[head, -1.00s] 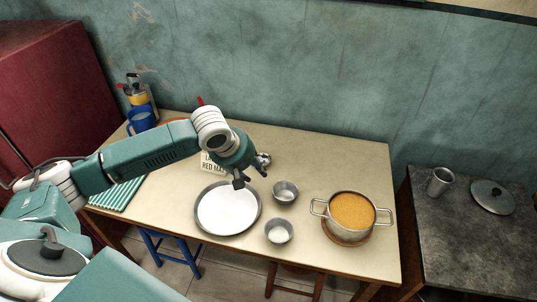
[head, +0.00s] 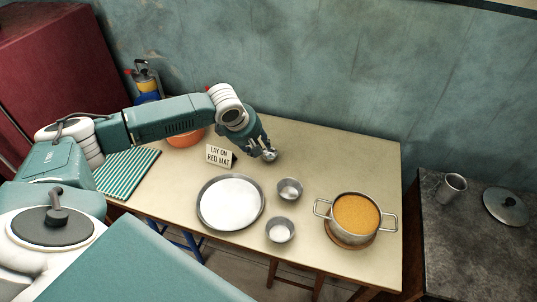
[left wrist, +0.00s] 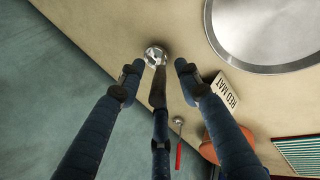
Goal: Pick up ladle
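A shiny round metal bowl-shaped piece (left wrist: 155,55) lies on the table at my left gripper's fingertips. It also shows in the head view (head: 270,155). My left gripper (left wrist: 158,72) has its fingers spread, with the middle finger covering the space just behind this piece; whether a handle runs under it, I cannot tell. In the head view the gripper (head: 262,148) is low over the table. A red-handled utensil with a small round metal head (left wrist: 178,143) lies farther off, beside an orange bowl (left wrist: 208,150). Which is the ladle is unclear. My right gripper is not in view.
A sign reading "LAY ON RED MAT" (head: 220,156) stands close to my left gripper. A large round tray (head: 231,204), two small metal bowls (head: 289,188) and a pot of orange food (head: 356,215) are nearer the front. A striped cloth (head: 128,170) lies left. The back right table is clear.

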